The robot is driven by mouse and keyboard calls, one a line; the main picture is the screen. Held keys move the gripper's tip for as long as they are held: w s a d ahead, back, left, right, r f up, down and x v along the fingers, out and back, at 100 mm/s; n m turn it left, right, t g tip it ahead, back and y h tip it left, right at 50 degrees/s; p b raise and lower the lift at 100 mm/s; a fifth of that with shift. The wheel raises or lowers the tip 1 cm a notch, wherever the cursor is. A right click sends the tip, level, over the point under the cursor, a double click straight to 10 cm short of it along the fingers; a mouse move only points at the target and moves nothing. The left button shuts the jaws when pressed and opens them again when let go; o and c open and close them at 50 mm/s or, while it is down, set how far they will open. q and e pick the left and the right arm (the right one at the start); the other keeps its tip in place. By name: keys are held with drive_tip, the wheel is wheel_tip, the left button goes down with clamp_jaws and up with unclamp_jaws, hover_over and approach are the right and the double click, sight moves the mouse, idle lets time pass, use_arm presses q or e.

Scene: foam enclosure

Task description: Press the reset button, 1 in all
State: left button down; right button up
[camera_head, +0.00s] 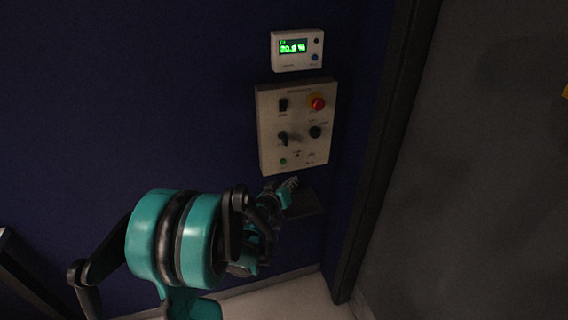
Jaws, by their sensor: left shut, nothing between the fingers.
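A beige control panel (268,122) is mounted on the dark blue wall. The labels are too small to read, so I cannot tell which control is the reset button. My left gripper (289,187) is shut and empty, with its tips just below the panel's lower edge. I cannot tell whether it touches the panel. My right gripper is out of view.
A white display box (297,64) with a green readout and small buttons hangs above the panel. A dark ledge (305,204) shows below the panel, beside my gripper. A dark vertical frame (385,150) and a grey wall (470,180) stand to the right.

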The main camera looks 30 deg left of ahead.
use_arm(q)
drive_tip(key=w+a, duration=0.4)
drive_tip(key=a, duration=0.1)
drive_tip(key=shift+w+a, duration=0.3)
drive_tip(key=shift+w, duration=0.05)
idle(1.3)
drive_tip(key=shift+w+a, duration=0.25)
drive_tip(key=shift+a, duration=0.05)
drive_tip(key=shift+w+a, duration=0.25)
drive_tip(key=shift+a, duration=0.05)
idle(0.7)
drive_tip(key=shift+s+d, duration=0.55)
drive_tip(key=shift+d, duration=0.1)
idle(0.3)
drive_tip(key=shift+s+d+b, duration=0.35)
drive_tip(key=shift+s+d, duration=1.25)
drive_tip(key=shift+d, duration=0.3)
